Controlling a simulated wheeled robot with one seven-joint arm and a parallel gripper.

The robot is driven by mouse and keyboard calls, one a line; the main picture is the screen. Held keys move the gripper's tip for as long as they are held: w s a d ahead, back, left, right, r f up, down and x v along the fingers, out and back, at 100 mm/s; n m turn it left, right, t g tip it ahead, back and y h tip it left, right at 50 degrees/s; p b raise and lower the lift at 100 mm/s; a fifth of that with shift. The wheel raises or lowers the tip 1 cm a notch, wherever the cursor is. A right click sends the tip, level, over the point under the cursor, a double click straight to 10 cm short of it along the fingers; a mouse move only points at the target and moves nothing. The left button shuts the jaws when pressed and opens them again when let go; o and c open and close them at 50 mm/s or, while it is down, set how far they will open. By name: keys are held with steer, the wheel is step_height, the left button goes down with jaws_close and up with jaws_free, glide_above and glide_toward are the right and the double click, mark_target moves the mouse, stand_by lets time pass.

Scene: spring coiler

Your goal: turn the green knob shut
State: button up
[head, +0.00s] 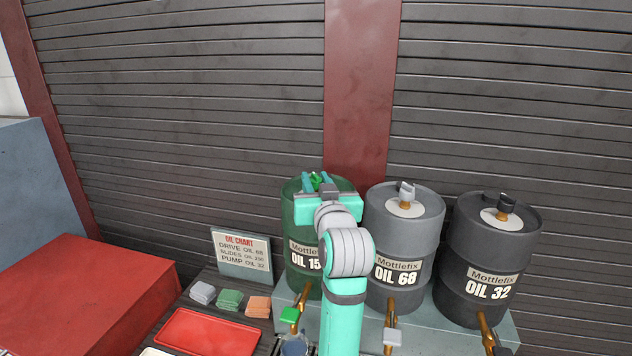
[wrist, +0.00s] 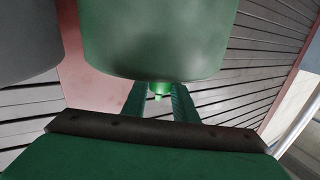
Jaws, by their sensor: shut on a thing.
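The green drum (head: 300,225), labelled as an oil drum, stands at the left of three drums. My gripper (head: 317,182) is at its top in the head view, its teal fingers on either side of a small green knob (head: 316,179). In the wrist view, my gripper (wrist: 160,100) is shut on the green knob (wrist: 160,88), which shows between the fingertips. The green drum fills the top of the wrist view (wrist: 155,40). My arm hides part of the drum's top and label. A green tap handle (head: 289,315) sits low in front of the drum.
A grey drum (head: 412,235) and a black drum (head: 475,250) stand to the right, with caps and brass taps. An oil chart sign (head: 241,254), folded cloths (head: 230,299) and a red tray (head: 207,332) are at lower left. A shuttered wall is behind.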

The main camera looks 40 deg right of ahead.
steer(key=shift+n+t+y, duration=0.5)
steer(key=shift+n+y, duration=0.4)
steer(key=shift+y, duration=0.5)
steer(key=o, duration=1)
steer(key=shift+o, duration=0.2)
steer(key=v, duration=1.1)
steer(key=shift+w, duration=0.15)
